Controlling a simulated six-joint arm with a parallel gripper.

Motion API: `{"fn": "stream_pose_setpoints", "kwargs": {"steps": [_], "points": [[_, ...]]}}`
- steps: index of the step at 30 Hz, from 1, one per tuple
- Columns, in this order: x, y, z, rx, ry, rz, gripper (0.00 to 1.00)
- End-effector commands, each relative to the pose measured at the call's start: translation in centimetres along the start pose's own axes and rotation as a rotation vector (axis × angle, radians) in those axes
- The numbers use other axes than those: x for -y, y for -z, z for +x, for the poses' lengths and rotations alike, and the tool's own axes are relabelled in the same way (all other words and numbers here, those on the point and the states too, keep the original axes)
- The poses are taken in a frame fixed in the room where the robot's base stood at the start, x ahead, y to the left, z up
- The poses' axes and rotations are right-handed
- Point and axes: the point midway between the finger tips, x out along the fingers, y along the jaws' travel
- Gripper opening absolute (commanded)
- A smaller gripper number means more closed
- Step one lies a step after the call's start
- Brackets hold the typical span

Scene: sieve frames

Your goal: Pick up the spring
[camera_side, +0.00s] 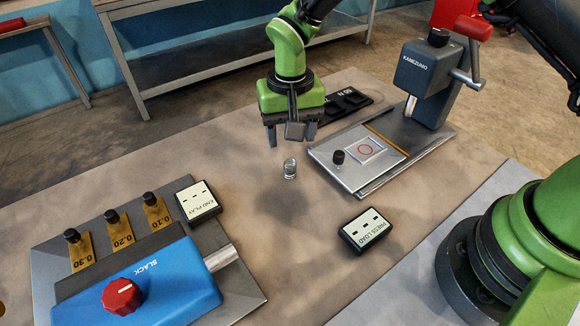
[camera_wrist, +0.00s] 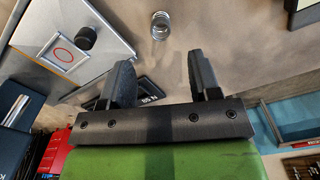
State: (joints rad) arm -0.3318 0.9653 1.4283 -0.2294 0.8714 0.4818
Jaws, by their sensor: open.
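The spring (camera_side: 290,168) is a small silver coil standing on the brown table mat, near the middle of the side view. It also shows in the wrist view (camera_wrist: 160,25), at the top centre, beyond the fingertips and between their lines. My gripper (camera_side: 292,138) is above the table, over and slightly behind the spring, with its fingers pointing down. In the wrist view its two dark fingers (camera_wrist: 160,72) are apart with nothing between them. The spring is not touched by either finger.
Right of the spring is a press (camera_side: 428,85) with a metal plate (camera_side: 335,172) and a black knob (camera_side: 338,157). A PRESS LOAD display (camera_side: 367,231) stands in front. At left are a blue SLACK device (camera_side: 150,283) and an END PLAY display (camera_side: 198,201). The mat around the spring is clear.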

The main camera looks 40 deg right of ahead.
Motion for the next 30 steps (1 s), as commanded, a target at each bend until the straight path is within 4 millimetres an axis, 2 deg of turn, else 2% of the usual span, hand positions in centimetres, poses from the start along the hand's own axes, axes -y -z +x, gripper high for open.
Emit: {"fn": "stream_pose_setpoints", "kwargs": {"steps": [3, 8, 17, 26, 29, 30], "points": [[-0.1, -0.1, 1.8, 0.003, -0.003, -0.001, 0.57], [0.0, -0.1, 3.0, 0.002, -0.001, 0.0, 0.57], [0.2, -0.4, 7.2, 0.002, 0.0, 0.0, 0.57], [0.2, -0.4, 7.9, 0.0, 0.003, 0.0, 0.57], [0.2, -0.4, 7.8, 0.0, 0.003, 0.0, 0.38], [0.2, -0.4, 7.8, 0.0, 0.003, 0.0, 0.29]]}}
